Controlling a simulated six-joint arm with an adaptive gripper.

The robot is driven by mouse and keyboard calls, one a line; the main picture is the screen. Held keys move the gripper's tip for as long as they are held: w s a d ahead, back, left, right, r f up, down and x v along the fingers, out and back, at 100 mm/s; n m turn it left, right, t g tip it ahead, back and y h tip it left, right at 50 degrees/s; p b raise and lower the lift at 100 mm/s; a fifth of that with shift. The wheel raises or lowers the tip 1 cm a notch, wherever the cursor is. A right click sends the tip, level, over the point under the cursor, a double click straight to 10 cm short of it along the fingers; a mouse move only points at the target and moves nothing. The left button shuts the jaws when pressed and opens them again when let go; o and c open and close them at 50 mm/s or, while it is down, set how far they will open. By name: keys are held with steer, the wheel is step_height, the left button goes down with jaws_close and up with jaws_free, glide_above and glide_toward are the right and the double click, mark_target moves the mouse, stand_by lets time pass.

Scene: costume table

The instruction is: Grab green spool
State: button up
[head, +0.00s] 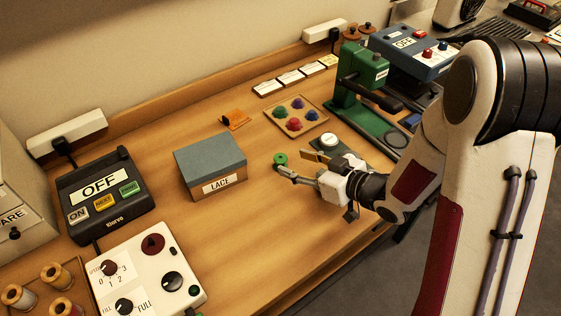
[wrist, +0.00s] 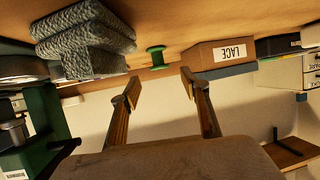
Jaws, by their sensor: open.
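The small green spool (head: 280,159) stands on the wooden table, right of the box marked LACE, in the head view. My gripper (head: 297,164) is open with its fingers pointing toward the spool, close to it. In the wrist view, which is upside down, the green spool (wrist: 157,56) shows just beyond the fingertips, roughly between them. My gripper (wrist: 161,86) has its two fingers apart there with nothing between them. I cannot tell the exact gap to the spool.
The LACE box (head: 211,168) stands left of the spool. A tray of coloured pieces (head: 295,117) and a green press (head: 362,75) lie farther back. A grey textured block (wrist: 85,40) is beside the spool in the wrist view. Bare table lies in front of the box.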

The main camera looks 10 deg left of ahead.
mark_target(281, 158)
steer(key=shift+x, duration=0.85)
steer(key=shift+x, duration=2.6)
steer(key=shift+c, duration=0.4)
steer(key=c, duration=0.9)
